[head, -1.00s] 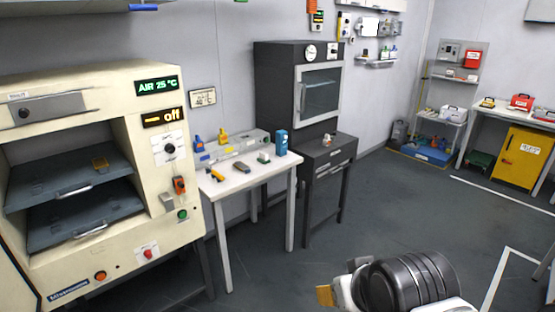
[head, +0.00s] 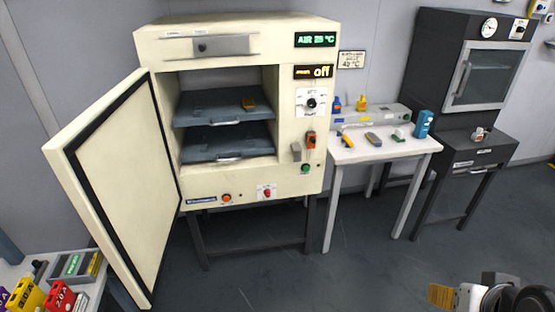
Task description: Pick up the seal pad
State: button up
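I cannot tell for sure which thing is the seal pad. Part of my arm's end shows at the lower right, far from the oven and table. A flat ochre piece (head: 441,294) shows at its left tip; whether it is held is unclear. My fingers are not clearly seen.
The open oven door (head: 122,190) sticks out into the floor space. A bench corner with yellow and red boxes (head: 62,298) is at the lower left. A dark cabinet (head: 464,150) stands right of the white table. The floor in front is clear.

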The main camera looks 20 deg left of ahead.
aim_at(398, 136)
jog(key=i+l+u, duration=0.1)
jog(key=i+l, duration=0.3)
jog(key=i, duration=0.45)
jog(key=i+l+u, duration=0.15)
jog(key=i+l, duration=0.3)
jog(key=i, duration=0.35)
jog(key=i+l+u, duration=0.1)
jog(key=i+l, duration=0.45)
jog(key=i, duration=0.25)
jog(key=i+l+u, duration=0.15)
jog(key=i+l, duration=0.45)
jog(key=i, duration=0.2)
